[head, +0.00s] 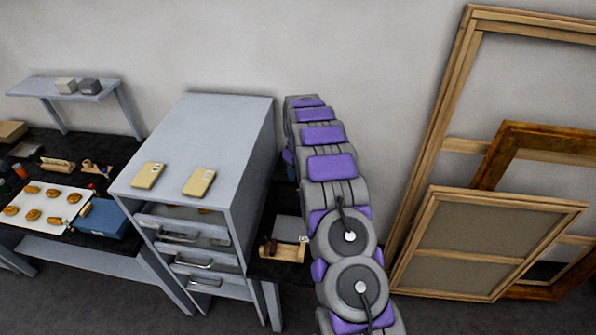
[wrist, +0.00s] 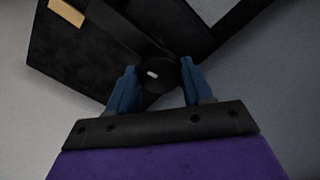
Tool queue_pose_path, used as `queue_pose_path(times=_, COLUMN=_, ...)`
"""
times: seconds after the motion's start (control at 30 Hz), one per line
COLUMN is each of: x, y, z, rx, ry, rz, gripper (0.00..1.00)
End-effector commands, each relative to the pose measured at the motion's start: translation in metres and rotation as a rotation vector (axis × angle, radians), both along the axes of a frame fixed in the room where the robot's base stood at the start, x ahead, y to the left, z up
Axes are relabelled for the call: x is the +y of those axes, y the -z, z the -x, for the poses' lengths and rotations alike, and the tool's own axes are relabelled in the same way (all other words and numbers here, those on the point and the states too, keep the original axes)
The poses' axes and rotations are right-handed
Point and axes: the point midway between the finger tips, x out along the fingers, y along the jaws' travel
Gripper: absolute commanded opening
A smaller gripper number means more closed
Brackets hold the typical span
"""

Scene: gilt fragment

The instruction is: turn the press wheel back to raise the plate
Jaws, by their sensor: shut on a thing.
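In the wrist view my gripper (wrist: 158,76) has its two blue fingers on either side of a dark round part with a small pale mark, which looks like the press wheel (wrist: 156,86) or its knob. The fingers are shut on it. Behind it is a broad black body, probably the press (wrist: 85,65). How far the wheel is turned and how high the plate stands cannot be told.
A grey drawer cabinet (head: 255,140) stands close left of my arm, with two tan blocks (head: 199,182) on top. A small wooden piece (head: 284,250) lies on the dark bench beside it. Wooden frames (head: 487,245) lean at the right. A cluttered bench (head: 110,245) is at the left.

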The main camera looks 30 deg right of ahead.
Motion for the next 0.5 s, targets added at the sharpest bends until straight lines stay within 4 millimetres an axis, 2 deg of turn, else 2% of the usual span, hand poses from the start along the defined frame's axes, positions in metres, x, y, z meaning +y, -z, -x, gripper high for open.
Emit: queue_pose_path(times=0.5, x=-0.0004, y=-0.0031, z=-0.0035, rx=-0.012, ry=-0.489, rz=0.005, gripper=0.2)
